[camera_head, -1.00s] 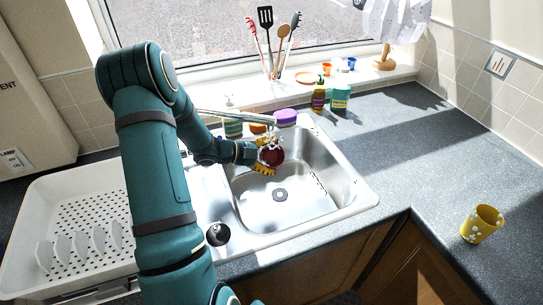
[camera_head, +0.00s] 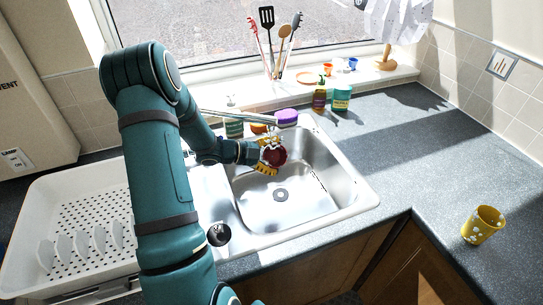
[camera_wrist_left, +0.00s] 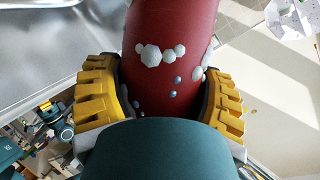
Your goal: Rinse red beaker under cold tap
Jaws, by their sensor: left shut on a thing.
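The red beaker (camera_head: 275,157) is in my left gripper (camera_head: 268,156), held in the air over the sink basin (camera_head: 300,200). In the left wrist view the beaker (camera_wrist_left: 172,40) has pale flower-like patches and droplet-like beads on its side. The yellow fingers of the gripper (camera_wrist_left: 165,100) close on it from both sides. The metal tap spout (camera_head: 225,116) reaches over the sink's back edge towards the beaker. In the head view the beaker's mouth is hard to make out, and I cannot tell if water runs. My right gripper is not in view.
A yellow cup (camera_head: 482,225) stands on the right counter. Bottles (camera_head: 341,98) and a purple sponge (camera_head: 287,117) are behind the sink. The right counter is mostly clear.

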